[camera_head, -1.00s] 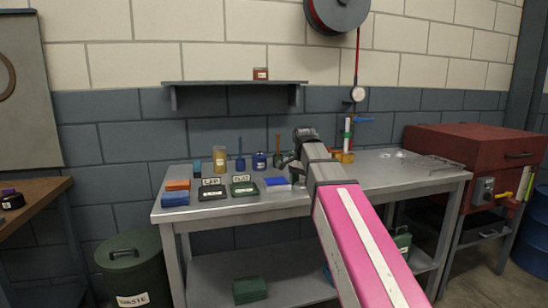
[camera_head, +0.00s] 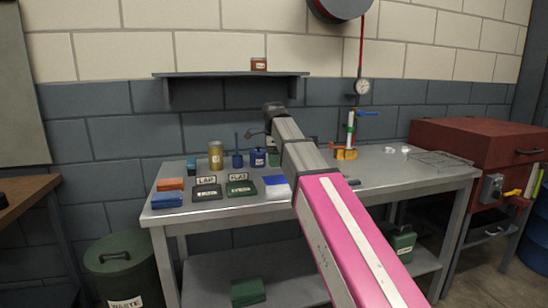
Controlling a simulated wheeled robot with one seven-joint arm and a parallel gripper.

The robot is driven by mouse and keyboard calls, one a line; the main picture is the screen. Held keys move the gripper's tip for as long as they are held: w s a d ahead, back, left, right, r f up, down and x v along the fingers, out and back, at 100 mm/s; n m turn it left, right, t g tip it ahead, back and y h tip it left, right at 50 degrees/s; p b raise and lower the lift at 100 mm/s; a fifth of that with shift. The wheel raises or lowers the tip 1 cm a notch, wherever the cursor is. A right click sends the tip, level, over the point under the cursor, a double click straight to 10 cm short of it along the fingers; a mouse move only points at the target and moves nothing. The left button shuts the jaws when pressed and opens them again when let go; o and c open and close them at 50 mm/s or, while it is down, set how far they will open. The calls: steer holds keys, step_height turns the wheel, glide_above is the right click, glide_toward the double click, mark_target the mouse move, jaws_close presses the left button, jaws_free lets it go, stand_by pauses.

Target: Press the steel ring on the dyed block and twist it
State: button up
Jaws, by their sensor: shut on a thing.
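A bright blue and white piece (camera_head: 275,191), which may be the dyed block, lies on the bench top just left of my arm. My gripper (camera_head: 258,133) is at the far end of my pink and grey arm, raised above the back of the bench. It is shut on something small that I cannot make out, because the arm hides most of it. I cannot pick out the steel ring in this view. My gripper is above and behind the blue and white piece, clearly apart from it.
Black and green labelled pads (camera_head: 241,188), orange and blue blocks (camera_head: 167,200), a tan jar (camera_head: 216,156) and blue bottles (camera_head: 258,158) crowd the bench's left half. A shelf (camera_head: 231,74) hangs above.

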mark_target(274, 180)
steer(key=shift+f, duration=2.55)
steer(key=shift+f, duration=0.4)
steer(key=shift+f+n, duration=0.1)
steer(key=shift+n, duration=1.2)
steer(key=shift+m, duration=0.3)
steer(key=shift+c, duration=0.6)
steer(key=shift+m, duration=1)
